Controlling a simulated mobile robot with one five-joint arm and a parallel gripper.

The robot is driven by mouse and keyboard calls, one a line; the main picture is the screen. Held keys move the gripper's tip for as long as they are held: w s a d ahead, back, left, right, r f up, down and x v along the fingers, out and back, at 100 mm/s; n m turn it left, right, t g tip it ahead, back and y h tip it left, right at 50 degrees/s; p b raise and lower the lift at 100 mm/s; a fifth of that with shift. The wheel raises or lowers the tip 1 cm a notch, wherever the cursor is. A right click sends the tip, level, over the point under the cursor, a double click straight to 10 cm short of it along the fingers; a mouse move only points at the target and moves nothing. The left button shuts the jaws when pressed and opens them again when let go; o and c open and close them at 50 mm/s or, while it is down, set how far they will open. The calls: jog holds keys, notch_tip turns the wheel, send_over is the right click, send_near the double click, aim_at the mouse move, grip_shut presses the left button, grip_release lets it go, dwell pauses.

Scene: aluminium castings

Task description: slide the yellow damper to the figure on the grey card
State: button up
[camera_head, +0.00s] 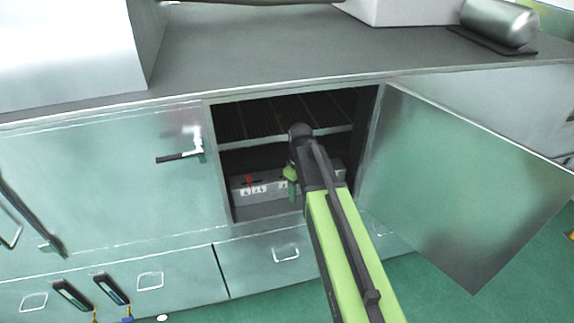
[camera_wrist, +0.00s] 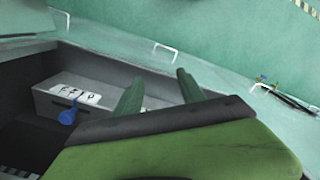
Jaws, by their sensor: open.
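My gripper (camera_head: 291,182) reaches into the open cabinet (camera_head: 220,165). In the wrist view its two green fingers (camera_wrist: 159,78) stand apart with nothing between them. Inside is a grey box (camera_head: 285,188) with several white cards (camera_head: 254,189) bearing dark figures, too small to read surely. It also shows in the wrist view (camera_wrist: 50,103), left of the fingers and apart from them. A red knob (camera_head: 249,180) stands on it in the head view; a blue knob (camera_wrist: 68,115) shows there in the wrist view. A small yellow piece (camera_head: 95,316) shows below a dark slot; I cannot tell if it is the damper. No grey card is clear.
The cabinet door (camera_head: 465,190) stands open at the right. A dark rack (camera_head: 265,118) spans the opening above the box. Drawer fronts (camera_head: 180,275) with wire handles lie below. Two dark slotted pieces (camera_head: 112,288) sit at lower left.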

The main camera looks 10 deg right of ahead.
jog(key=w+r+p, duration=0.2)
jog(key=w, duration=0.2)
jog(key=w+a+r+n+p, duration=0.1)
jog(key=w+r, duration=0.1)
jog(key=w, duration=0.3)
jog(key=w+r+n+p, duration=0.1)
jog(key=w+r+p, duration=0.1)
jog(key=w, duration=0.3)
jog(key=shift+w+a+r+p, duration=0.2)
jog(key=shift+a+r+p, duration=0.05)
jog(key=shift+r+p, duration=0.15)
jog(key=shift+s+a+r, duration=0.1)
jog(key=shift+s+r, duration=0.05)
jog(key=shift+s, duration=0.25)
notch_tip(320, 180, down, 8)
jog(key=b, duration=0.7)
jog(key=shift+b, duration=0.35)
jog(key=shift+r, duration=0.15)
jog(key=shift+c, duration=0.4)
grip_shut()
